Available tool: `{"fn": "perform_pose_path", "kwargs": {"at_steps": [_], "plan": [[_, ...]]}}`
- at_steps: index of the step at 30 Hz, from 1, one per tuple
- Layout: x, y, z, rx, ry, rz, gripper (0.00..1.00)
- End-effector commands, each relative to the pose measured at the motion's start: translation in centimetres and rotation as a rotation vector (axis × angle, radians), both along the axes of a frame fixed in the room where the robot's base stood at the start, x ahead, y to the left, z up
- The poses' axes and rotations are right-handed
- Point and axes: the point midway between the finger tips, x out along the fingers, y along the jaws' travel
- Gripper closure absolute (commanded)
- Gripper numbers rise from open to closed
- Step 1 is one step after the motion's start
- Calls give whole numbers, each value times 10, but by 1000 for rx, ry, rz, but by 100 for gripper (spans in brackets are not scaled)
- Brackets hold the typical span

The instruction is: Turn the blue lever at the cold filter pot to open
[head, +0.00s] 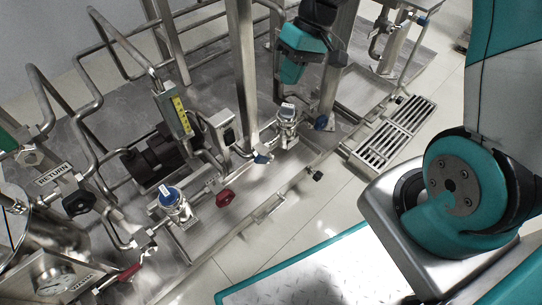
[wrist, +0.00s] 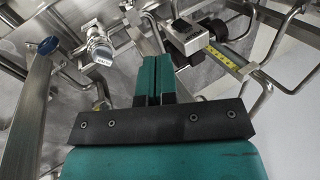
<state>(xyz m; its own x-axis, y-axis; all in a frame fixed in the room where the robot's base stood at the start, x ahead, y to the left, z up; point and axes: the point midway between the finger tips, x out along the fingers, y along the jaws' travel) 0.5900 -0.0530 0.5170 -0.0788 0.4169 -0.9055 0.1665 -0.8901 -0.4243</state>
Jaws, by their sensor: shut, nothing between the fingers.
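In the head view a blue lever (head: 262,158) sits on the pipework at the foot of the upright post. A second blue handle (head: 321,122) is farther right. A steel pot with a blue-rimmed, labelled top (head: 287,112) stands between them; another blue-topped pot (head: 169,197) is lower left. The labels are too small to read, so I cannot tell which is the cold filter pot. My gripper (head: 290,74) is above the right pot, apart from it in the picture. In the wrist view its teal fingers (wrist: 153,80) are together and empty.
Red handles (head: 224,197) and (head: 130,272) mark other valves. A yellow-scaled gauge (head: 180,115) and the upright steel post (head: 241,75) rise among bent pipes. A floor grate (head: 392,132) lies at the right. Pale floor (head: 300,220) is open in front of the skid.

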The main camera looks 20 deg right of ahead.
Motion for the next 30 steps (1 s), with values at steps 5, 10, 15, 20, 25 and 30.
{"fn": "perform_pose_path", "kwargs": {"at_steps": [5, 10, 15, 20, 25, 30], "plan": [[31, -34, -82, 170, 95, -12, 100], [37, -49, -127, 377, 130, 67, 100], [33, -57, -151, 487, 131, 114, 100], [30, -53, -162, 516, 130, 128, 100], [23, -31, -180, 516, 131, 129, 100], [13, -2, -203, 513, 133, 130, 100]]}}
